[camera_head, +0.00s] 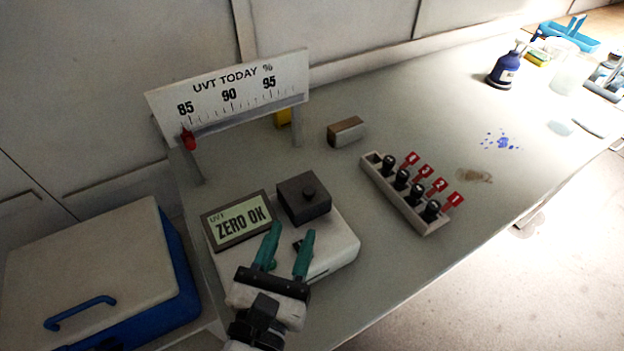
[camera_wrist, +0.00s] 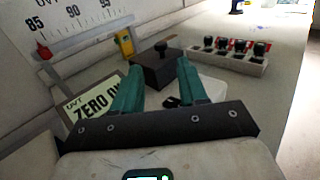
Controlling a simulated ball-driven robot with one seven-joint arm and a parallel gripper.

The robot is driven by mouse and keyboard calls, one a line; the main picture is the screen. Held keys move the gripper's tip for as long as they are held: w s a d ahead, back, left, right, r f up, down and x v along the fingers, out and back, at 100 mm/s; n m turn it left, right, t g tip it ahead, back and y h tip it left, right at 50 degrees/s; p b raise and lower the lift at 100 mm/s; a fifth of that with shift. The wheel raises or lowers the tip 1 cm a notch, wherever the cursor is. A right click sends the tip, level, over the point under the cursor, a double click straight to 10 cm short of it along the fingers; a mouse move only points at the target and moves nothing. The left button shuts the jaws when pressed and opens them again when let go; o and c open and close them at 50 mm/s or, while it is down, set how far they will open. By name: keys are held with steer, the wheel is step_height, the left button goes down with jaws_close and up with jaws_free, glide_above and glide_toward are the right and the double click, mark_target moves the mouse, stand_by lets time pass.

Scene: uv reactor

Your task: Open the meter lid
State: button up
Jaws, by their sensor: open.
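The UVT meter (camera_head: 334,249) is a white box on the bench, with a tilted display (camera_head: 238,222) reading "ZERO OK". My gripper (camera_head: 291,232) has green fingers, spread apart and empty, over the near part of the meter, short of the lid. The wrist view also shows my gripper (camera_wrist: 157,76). A small dark part of the meter shows between the fingers.
A rack (camera_head: 399,200) of black-capped vials with red tags stands right of the meter. A scale board (camera_head: 230,92) with a red pointer stands behind. A brown-and-grey block (camera_head: 345,132) lies beyond. A blue cooler (camera_head: 180,268) is at left. Bench is clear between meter and rack.

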mark_target(307, 197)
steer(key=w, duration=0.3)
steer(key=w+d, duration=0.1)
steer(key=w, duration=0.2)
steer(key=w+d, duration=0.1)
steer(key=w, duration=0.2)
steer(key=shift+w+p, duration=0.25)
steer(key=shift+p, duration=0.1)
steer(key=shift+c, duration=0.3)
jaws_close()
